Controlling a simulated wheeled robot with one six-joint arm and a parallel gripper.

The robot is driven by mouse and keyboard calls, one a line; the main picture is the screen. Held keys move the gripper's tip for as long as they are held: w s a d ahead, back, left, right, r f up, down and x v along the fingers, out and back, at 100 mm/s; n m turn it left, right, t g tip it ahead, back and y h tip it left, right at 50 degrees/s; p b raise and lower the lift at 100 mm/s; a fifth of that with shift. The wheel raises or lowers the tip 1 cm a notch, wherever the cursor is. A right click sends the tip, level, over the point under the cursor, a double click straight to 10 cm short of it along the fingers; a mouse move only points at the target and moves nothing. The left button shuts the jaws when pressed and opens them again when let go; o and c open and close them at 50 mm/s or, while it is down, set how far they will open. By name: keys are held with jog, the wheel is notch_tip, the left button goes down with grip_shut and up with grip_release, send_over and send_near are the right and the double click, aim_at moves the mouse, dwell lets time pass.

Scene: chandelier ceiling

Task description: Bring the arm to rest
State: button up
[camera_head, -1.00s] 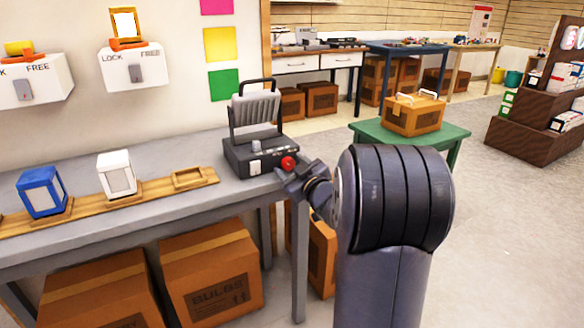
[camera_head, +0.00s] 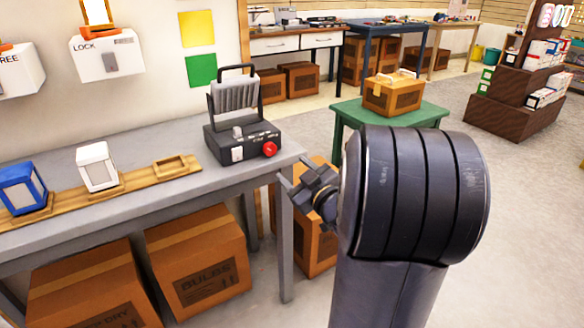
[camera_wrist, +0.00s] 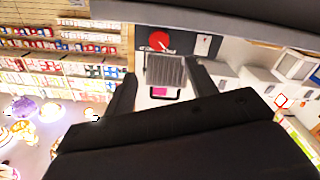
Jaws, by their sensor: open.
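My gripper (camera_head: 291,180) is open and empty at the right end of the grey workbench (camera_head: 120,190), just off its edge and below the top. It stands apart from the black control box (camera_head: 226,148) with its red button (camera_head: 270,149) and ribbed grey panel (camera_head: 234,96). In the wrist view my gripper's dark fingers (camera_wrist: 161,70) spread on either side of the ribbed panel, which appears upside down with the red button (camera_wrist: 158,41) above it. My large dark arm joint hides part of the floor in the head view.
A blue lantern (camera_head: 22,188) and a white lantern (camera_head: 97,167) stand on a wooden rail on the bench. Cardboard boxes (camera_head: 197,262) sit under the bench. Open floor (camera_head: 530,220) lies to the right.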

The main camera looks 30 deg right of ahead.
aim_at(271, 149)
jog(key=shift+w, duration=0.15)
jog(key=w+b, duration=0.1)
jog(key=w, duration=0.4)
jog(key=w+b, duration=0.1)
jog(key=w, duration=0.4)
jog(key=shift+w+a, duration=0.2)
jog(key=shift+w, duration=0.15)
jog(key=shift+s, duration=0.15)
